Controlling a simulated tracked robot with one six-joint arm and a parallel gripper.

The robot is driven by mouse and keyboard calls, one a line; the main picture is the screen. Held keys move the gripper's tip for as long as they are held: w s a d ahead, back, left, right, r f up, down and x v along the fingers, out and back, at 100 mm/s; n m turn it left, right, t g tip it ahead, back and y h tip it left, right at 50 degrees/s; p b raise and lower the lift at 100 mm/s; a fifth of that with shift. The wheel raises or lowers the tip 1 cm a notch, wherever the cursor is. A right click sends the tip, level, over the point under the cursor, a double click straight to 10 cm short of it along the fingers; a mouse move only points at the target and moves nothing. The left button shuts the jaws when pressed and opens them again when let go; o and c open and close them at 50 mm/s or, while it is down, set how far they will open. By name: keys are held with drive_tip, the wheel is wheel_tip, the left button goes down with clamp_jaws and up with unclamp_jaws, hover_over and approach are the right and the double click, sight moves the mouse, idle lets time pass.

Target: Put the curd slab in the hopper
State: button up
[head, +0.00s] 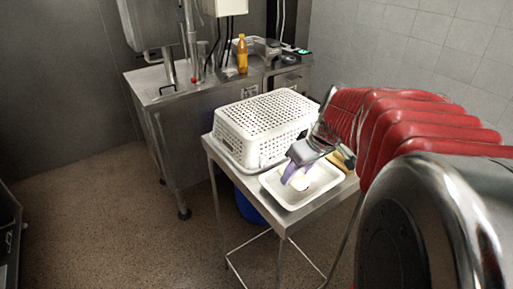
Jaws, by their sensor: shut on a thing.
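My gripper (295,175), with purple fingertips, reaches down into a shallow white tray (318,191) on a small steel table. It is shut on a pale, bright piece, which I take to be the curd slab (301,183). The fingers partly hide the slab, and I cannot tell whether it touches the tray floor. A steel vessel at the top left, over the steel machine, looks like the hopper (147,22); its top is cut off by the frame.
An upturned white perforated basket (265,115) stands behind the tray on the steel table (282,222). A steel machine bench (185,120) stands behind, with an orange bottle (242,55) on it. A blue container (249,207) is under the table. The floor at left is mostly clear.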

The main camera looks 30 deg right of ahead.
sight(297, 175)
wheel_tip(297, 175, up, 8)
drive_tip(key=shift+f, duration=0.15)
drive_tip(key=shift+s, duration=0.2)
idle(0.6)
